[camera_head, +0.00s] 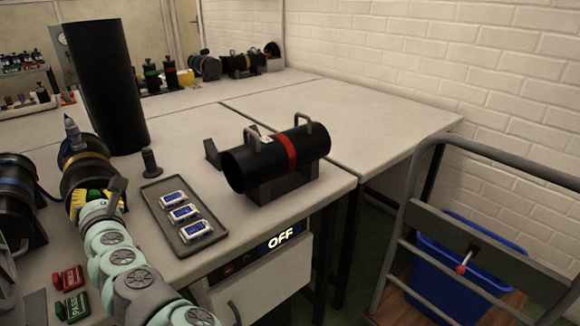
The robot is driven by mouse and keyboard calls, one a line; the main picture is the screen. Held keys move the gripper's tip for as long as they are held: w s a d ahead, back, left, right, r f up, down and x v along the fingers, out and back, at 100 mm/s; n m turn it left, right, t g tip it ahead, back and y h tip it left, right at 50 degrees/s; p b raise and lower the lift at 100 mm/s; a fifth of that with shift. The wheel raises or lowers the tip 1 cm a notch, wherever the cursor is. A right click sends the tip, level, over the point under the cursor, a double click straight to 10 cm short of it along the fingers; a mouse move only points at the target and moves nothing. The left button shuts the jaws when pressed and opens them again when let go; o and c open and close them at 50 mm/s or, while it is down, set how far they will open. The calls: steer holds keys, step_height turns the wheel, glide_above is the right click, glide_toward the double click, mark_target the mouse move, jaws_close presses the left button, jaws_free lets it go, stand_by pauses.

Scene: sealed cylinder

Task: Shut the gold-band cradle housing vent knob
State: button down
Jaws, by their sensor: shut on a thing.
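The gold-band cradle housing (84,160) is a black cylinder lying at the left of the bench, with a thin gold band around it. A blue-tipped upright fitting (71,132) stands on its top. My gripper (87,197) is at the near end of this housing, with yellow and green parts showing there. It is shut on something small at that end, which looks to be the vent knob. The fingers and wrist hide the knob, so I cannot see its angle. A grey handle (117,186) shows just right of my gripper.
A red-band cylinder (290,152) rests in a cradle at the bench's right. A grey tray (163,226) with several blue-and-white items lies between. A tall black cylinder (105,85) stands behind. A blue-band cylinder (14,182) is at far left. A trolley (480,262) stands right.

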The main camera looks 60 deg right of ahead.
steer(key=shift+d+r+m, duration=0.1)
steer(key=shift+m, duration=1.3)
steer(key=c, duration=0.7)
jaws_free()
steer(key=shift+c, duration=0.2)
